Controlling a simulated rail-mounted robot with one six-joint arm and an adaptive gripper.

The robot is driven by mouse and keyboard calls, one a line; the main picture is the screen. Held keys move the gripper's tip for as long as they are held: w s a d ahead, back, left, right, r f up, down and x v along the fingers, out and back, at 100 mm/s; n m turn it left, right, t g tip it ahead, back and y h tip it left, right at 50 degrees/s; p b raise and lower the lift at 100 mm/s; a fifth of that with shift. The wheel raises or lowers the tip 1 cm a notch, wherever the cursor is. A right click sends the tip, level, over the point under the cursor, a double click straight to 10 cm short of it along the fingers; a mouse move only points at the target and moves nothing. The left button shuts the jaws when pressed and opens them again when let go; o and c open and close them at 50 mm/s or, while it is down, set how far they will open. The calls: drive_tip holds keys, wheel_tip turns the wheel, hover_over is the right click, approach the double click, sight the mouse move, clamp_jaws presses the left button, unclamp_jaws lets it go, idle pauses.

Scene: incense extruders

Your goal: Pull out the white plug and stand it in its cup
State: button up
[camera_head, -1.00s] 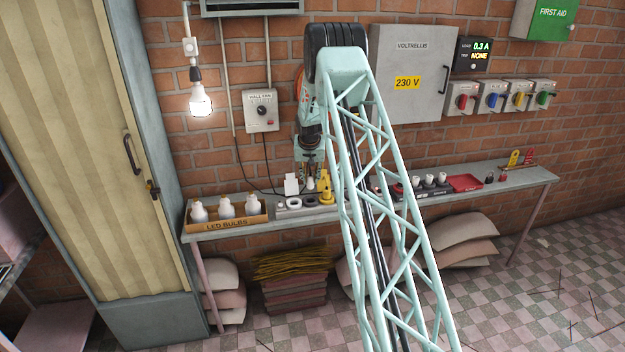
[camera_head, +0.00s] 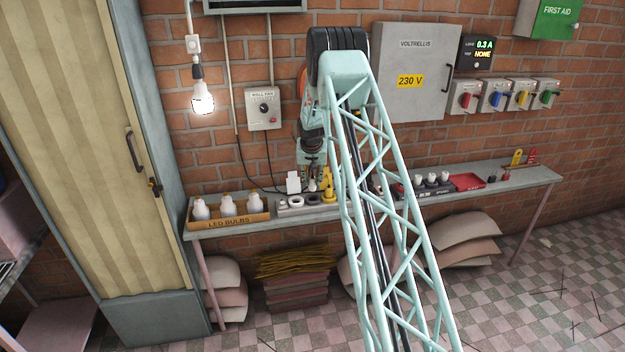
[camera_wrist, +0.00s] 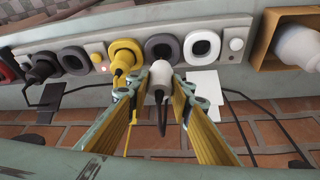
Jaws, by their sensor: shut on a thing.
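The white plug (camera_wrist: 160,74) is between the fingertips of my gripper (camera_wrist: 160,84), which is shut on it. A dark cord hangs from the plug. The plug overlaps the lower edge of a dark ring (camera_wrist: 163,38) on a grey strip. In this view I cannot tell the gap between plug and ring. An empty white ring (camera_wrist: 202,34), possibly the plug's cup, is just right of the dark one. In the head view my gripper (camera_head: 313,177) is over the bench behind the strip, and the plug (camera_head: 312,186) is small and partly hidden.
A yellow plug (camera_wrist: 122,62) stands close beside my gripper, and a black plug (camera_wrist: 42,66) is farther left. A white card (camera_head: 293,184) stands near the strip. The box of LED bulbs (camera_head: 240,220) is at the bench's left end. Cords run behind.

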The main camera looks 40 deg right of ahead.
sight(312, 188)
drive_tip(key=shift+f, duration=1.55)
drive_tip(key=shift+b, duration=0.85)
idle(0.4)
drive_tip(key=shift+f+b, duration=1.1)
drive_tip(key=shift+f, duration=0.4)
idle(1.0)
drive_tip(key=o, duration=0.9)
drive_tip(key=shift+r, duration=0.15)
drive_tip(key=v, duration=1.1)
drive_tip(key=shift+r, duration=0.3)
drive_tip(key=shift+s+a, duration=0.1)
drive_tip(key=shift+a, duration=0.05)
